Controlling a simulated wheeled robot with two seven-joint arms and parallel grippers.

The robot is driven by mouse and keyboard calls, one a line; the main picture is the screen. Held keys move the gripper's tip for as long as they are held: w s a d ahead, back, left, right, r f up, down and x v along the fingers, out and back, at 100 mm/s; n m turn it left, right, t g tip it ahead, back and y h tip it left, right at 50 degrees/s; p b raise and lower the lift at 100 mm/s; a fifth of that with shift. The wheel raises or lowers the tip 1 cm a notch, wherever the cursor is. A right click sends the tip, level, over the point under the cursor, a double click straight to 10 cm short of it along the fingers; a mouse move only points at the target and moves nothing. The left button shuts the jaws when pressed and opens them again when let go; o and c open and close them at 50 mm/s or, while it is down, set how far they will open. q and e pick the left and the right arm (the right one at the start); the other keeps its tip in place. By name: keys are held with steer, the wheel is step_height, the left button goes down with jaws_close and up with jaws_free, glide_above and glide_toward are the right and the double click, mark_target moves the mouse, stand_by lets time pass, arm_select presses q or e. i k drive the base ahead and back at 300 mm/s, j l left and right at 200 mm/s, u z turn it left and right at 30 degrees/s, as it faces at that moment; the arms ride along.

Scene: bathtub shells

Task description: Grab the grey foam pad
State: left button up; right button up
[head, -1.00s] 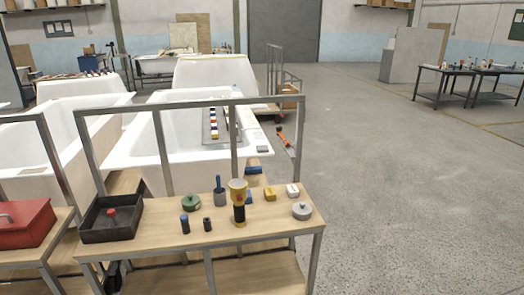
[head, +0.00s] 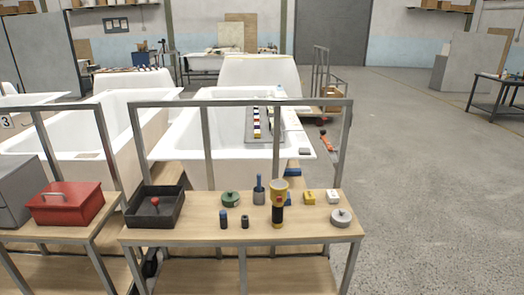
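A small flat dark-grey pad (head: 304,150) lies on the right front corner of the rim of the white bathtub shell (head: 200,140), behind the bench frame. It looks like the grey foam pad, but it is too small to be sure of its material. A grey board (head: 250,130) with a row of coloured blocks lies across the same tub, to the left of the pad. Neither of my grippers shows in the head view.
A wooden bench (head: 190,232) with a metal frame stands in front of the tub. It holds a black tray (head: 140,218), a flashlight (head: 278,212), a grey round lid (head: 341,217) and other small items. A red toolbox (head: 62,203) stands left. Open floor (head: 430,200) lies right.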

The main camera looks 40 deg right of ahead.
mark_target(302, 151)
steer(key=l+u, duration=0.4)
steer(key=l, duration=0.25)
steer(key=l+u, duration=0.35)
steer(key=l, duration=0.3)
steer(key=k+l+u, duration=0.15)
steer(key=l+u, duration=0.25)
steer(key=l, duration=0.2)
